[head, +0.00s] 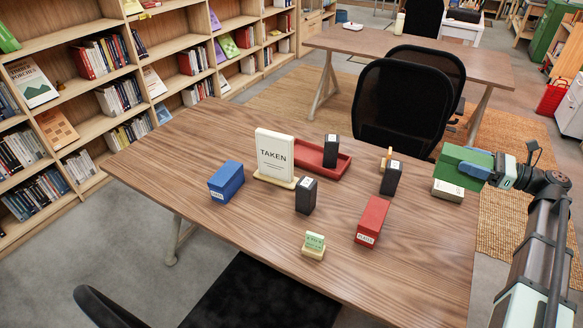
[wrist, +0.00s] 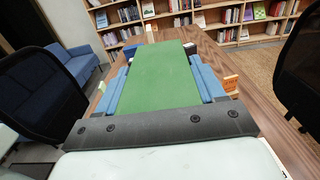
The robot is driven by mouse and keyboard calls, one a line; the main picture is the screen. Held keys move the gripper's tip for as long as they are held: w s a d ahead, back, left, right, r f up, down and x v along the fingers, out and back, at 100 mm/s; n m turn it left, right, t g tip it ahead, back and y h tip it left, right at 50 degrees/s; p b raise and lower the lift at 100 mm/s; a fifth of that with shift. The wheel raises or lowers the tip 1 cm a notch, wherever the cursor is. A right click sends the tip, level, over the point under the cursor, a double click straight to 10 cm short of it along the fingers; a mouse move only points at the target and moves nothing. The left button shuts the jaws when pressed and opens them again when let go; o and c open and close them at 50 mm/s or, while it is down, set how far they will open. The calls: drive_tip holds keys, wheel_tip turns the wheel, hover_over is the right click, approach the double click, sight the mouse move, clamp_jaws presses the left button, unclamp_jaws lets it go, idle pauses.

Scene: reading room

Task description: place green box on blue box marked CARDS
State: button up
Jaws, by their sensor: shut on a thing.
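The green box (head: 456,160) is held above the right end of the table in the head view. My gripper (head: 482,166) is shut on it; the green box (wrist: 160,80) also fills the middle of the wrist view, between my blue fingers. The blue box (head: 226,184) stands on the left part of the table, with a small white label on its near end, too small to read surely. Nothing lies on its top. The green box is far to the right of it and apart from it.
A white TAKEN sign (head: 274,156) stands between the blue box and a red tray (head: 344,168). Several dark boxes, including one at the middle (head: 306,195), a red box (head: 372,220) and a small green card on a stand (head: 314,244) share the table (head: 250,240). Its front left is clear.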

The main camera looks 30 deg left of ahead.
wheel_tip(320, 180, up, 3)
drive_tip(key=shift+r, duration=0.1)
drive_tip(key=w+a, duration=0.2)
drive_tip(key=a, duration=1.7)
hover_over(229, 174)
drive_tip(key=shift+f, duration=7.55)
drive_tip(key=shift+f, duration=0.1)
